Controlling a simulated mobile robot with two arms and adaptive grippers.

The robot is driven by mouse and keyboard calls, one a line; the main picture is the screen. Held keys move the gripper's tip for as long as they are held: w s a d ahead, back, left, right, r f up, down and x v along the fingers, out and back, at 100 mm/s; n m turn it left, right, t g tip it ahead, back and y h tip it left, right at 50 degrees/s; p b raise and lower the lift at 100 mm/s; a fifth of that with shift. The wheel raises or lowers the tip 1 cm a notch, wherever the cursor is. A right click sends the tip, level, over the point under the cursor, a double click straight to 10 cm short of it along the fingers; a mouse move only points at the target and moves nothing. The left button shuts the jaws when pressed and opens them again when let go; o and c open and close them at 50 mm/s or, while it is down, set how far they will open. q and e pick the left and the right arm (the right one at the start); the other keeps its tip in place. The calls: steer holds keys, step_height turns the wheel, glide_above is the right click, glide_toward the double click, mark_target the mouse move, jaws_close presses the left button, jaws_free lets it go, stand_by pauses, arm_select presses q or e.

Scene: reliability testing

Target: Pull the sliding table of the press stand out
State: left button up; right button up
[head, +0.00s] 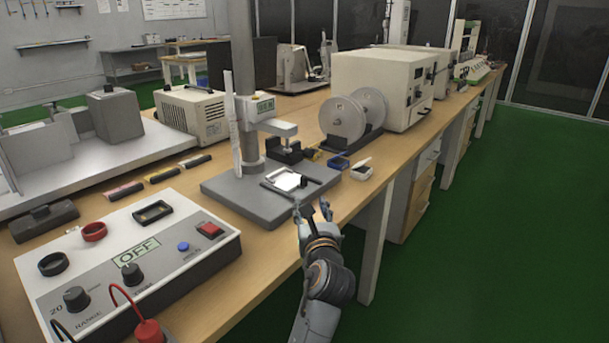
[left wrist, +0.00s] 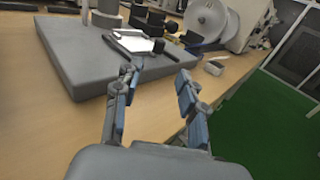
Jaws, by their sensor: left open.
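The press stand (head: 246,150) stands on the wooden bench, with a grey base plate and a tall grey column. Its sliding table (head: 277,184) is a small plate with a white top, lying on the base under the press head, with a dark knob (head: 304,182) at its right side. In the left wrist view the sliding table (left wrist: 128,40) and the knob (left wrist: 158,47) are beyond the fingers. My left gripper (head: 313,209) is open and empty in front of the base's front right edge, apart from the knob. My right gripper does not show.
A control box (head: 205,262) showing OFF stands at the front left. A small blue tray (head: 338,163) and a white box (head: 362,170) lie right of the base. A two-reel device (head: 355,116) stands behind them. The green floor (head: 470,240) is clear at the right.

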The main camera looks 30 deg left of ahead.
mark_target(304, 179)
arm_select(q)
steer(key=shift+w+a, duration=0.3)
steer(key=shift+w+a+r, duration=0.1)
steer(key=shift+w+a, duration=0.1)
steer(key=shift+w, duration=0.05)
steer(key=b+x, duration=0.2)
steer(key=x, duration=0.5)
steer(key=shift+a, duration=0.1)
steer(key=b+x, duration=0.1)
steer(key=x, duration=0.3)
steer(key=shift+w+a, duration=0.15)
steer(key=shift+w, duration=0.1)
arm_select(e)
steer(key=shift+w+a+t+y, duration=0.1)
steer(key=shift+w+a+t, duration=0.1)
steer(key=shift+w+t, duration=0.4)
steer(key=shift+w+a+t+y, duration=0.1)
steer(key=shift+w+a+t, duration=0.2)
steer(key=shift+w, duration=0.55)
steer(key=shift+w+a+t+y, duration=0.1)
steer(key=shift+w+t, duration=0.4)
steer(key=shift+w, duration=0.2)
arm_select(q)
jaws_close()
